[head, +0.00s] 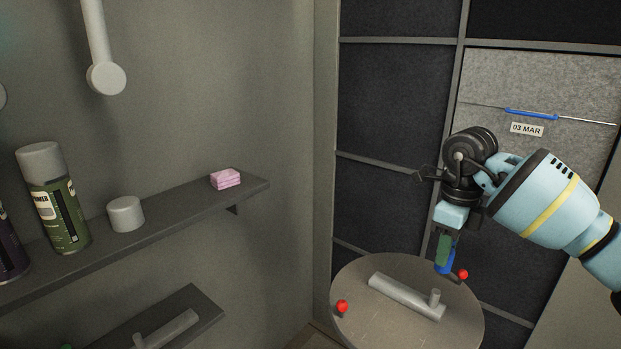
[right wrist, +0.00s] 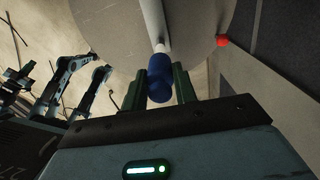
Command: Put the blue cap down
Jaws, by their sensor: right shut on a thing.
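The blue cap (head: 446,262) is held low between the green fingers of my right gripper (head: 445,250) in the head view. I cannot tell whether the cap touches the table. My left gripper does not show clearly in either view.
Two red balls (head: 342,306) (head: 463,274) are at the table's edges. A wall shelf (head: 180,210) on the left holds a spray can (head: 55,205), a grey cap (head: 126,214) and a pink block (head: 226,178). A lower shelf (head: 205,310) is beneath. A dark panelled wall stands behind the table.

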